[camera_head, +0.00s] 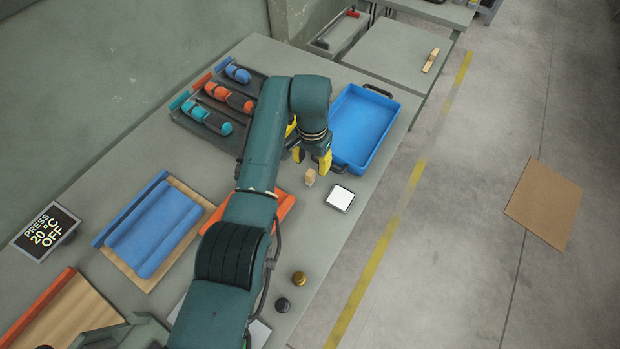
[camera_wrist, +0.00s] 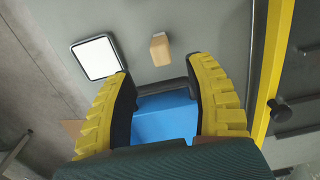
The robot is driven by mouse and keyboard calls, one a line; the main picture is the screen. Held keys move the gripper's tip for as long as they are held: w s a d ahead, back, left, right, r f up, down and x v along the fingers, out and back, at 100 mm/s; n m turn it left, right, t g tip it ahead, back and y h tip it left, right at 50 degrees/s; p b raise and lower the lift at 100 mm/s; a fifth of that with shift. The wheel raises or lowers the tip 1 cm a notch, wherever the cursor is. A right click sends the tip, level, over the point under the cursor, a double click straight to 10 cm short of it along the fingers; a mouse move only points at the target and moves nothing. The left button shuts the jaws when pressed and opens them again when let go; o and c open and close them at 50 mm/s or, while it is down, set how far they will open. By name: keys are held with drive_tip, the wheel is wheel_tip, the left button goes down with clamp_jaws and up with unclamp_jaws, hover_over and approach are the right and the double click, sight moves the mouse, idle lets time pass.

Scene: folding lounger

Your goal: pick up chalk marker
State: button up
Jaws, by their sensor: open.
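I cannot say for sure which thing is the chalk marker. The nearest small thing to my gripper is a short tan block (camera_head: 310,177) on the grey table, left of a white-topped square pad (camera_head: 340,197). In the wrist view the tan block (camera_wrist: 160,49) lies beyond the fingertips, apart from them, with the pad (camera_wrist: 97,58) to its left. My gripper (camera_head: 309,150) has yellow ribbed fingers and is over the table by the blue bin. In the wrist view my gripper (camera_wrist: 161,80) is open, with nothing held between its fingers.
A blue bin (camera_head: 397,112) stands at the right table edge. A dark tray (camera_head: 262,83) holds blue, orange and teal rolls. A blue folded pad (camera_head: 150,228), an orange piece (camera_head: 287,205), a brass knob (camera_head: 299,278) and a dark knob (camera_head: 283,305) lie nearer.

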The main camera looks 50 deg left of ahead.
sight(310, 178)
drive_tip(key=f, duration=0.2)
drive_tip(key=f+b, duration=0.1)
drive_tip(key=f, duration=0.5)
drive_tip(key=shift+s+b, duration=0.25)
drive_tip(key=shift+b, duration=0.1)
clamp_jaws()
